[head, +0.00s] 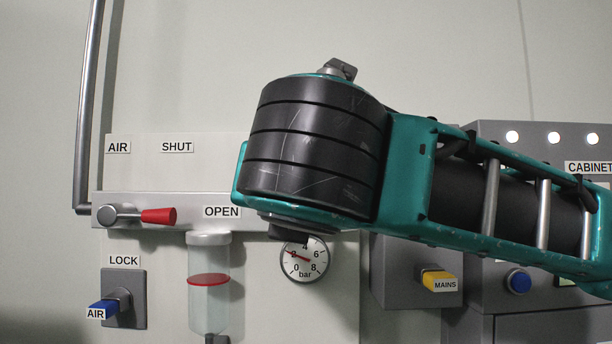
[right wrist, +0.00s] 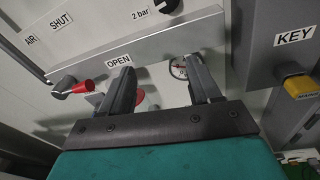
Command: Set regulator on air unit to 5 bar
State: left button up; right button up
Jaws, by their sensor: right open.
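The air unit's round pressure gauge (head: 304,260) shows below my right arm in the head view. Its top edge is partly covered, and its red needle points up-left, near the 2. In the right wrist view the gauge (right wrist: 179,68) is partly behind one finger. My right gripper (right wrist: 162,76) is open, its two fingers apart in front of the air unit, with nothing seen held. In the head view my arm covers this area and the fingers cannot be made out. My left gripper is not in view.
A red-handled lever (head: 158,215) sits on the grey rail beside the OPEN label. A clear bowl (head: 208,300) with a red disc hangs below. A blue AIR lock (head: 103,307) is at left. The yellow MAINS switch (head: 438,281) and a blue button (head: 517,281) are at right.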

notch_tip(320, 180, up, 4)
jog(key=s+d+t+h, duration=0.1)
jog(key=s+d+h, duration=0.1)
jog(key=w+p, duration=0.1)
jog(key=w, duration=1.2)
jog(key=shift+w+a+f+n+p, duration=0.2)
jog(key=shift+n+p, duration=0.1)
jog(key=shift+n, duration=0.1)
jog(key=shift+s, duration=0.1)
jog(key=shift+c, duration=0.3)
jog(key=shift+c, duration=0.8)
jog(key=c, duration=0.8)
